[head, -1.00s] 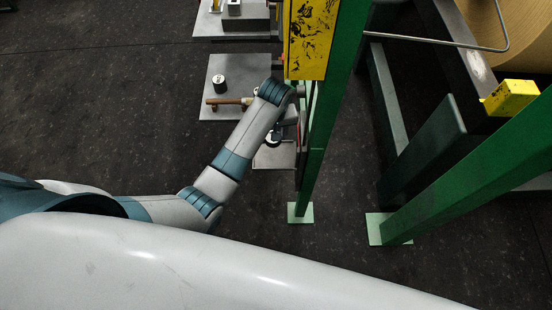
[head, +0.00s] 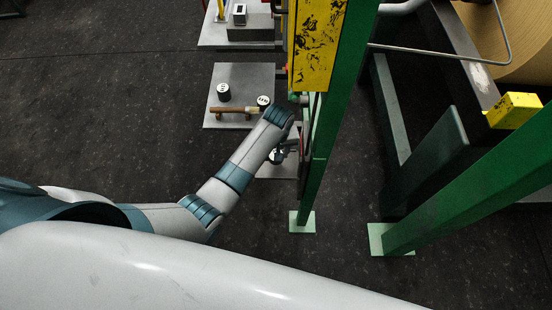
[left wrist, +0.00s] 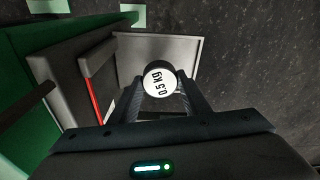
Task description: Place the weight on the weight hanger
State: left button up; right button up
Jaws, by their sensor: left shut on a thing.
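My left gripper (left wrist: 157,98) is shut on a white-topped weight (left wrist: 158,79) marked 0.5 KG, seen from above in the left wrist view. In the head view, the gripper (head: 284,150) is partly hidden by my forearm, and the held weight (head: 276,156) shows beside the green post, over a small grey plate (head: 270,172). Two other weights, one at left (head: 223,92) and one at right (head: 263,101), are on a grey platform farther back. I cannot clearly make out the weight hanger. My right gripper is not in view.
A green post (head: 318,150) with a yellow panel (head: 316,45) stands just right of the gripper. A brown-handled tool (head: 230,110) lies on the grey platform (head: 260,78). In the left wrist view, a dark block with a red strip (left wrist: 93,102) is at left. Floor at left is clear.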

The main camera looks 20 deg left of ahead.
pick_arm(q)
jog(key=shift+f, duration=2)
jog(key=o, duration=1.5)
jog(key=shift+f, duration=0.15)
jog(key=shift+c, duration=0.2)
jog(key=r, duration=0.4)
jog(key=s+r, duration=0.1)
jog(key=r, duration=0.7)
jog(key=shift+s+d+r, duration=0.1)
jog(key=shift+s+d, duration=0.05)
jog(key=shift+d, duration=0.15)
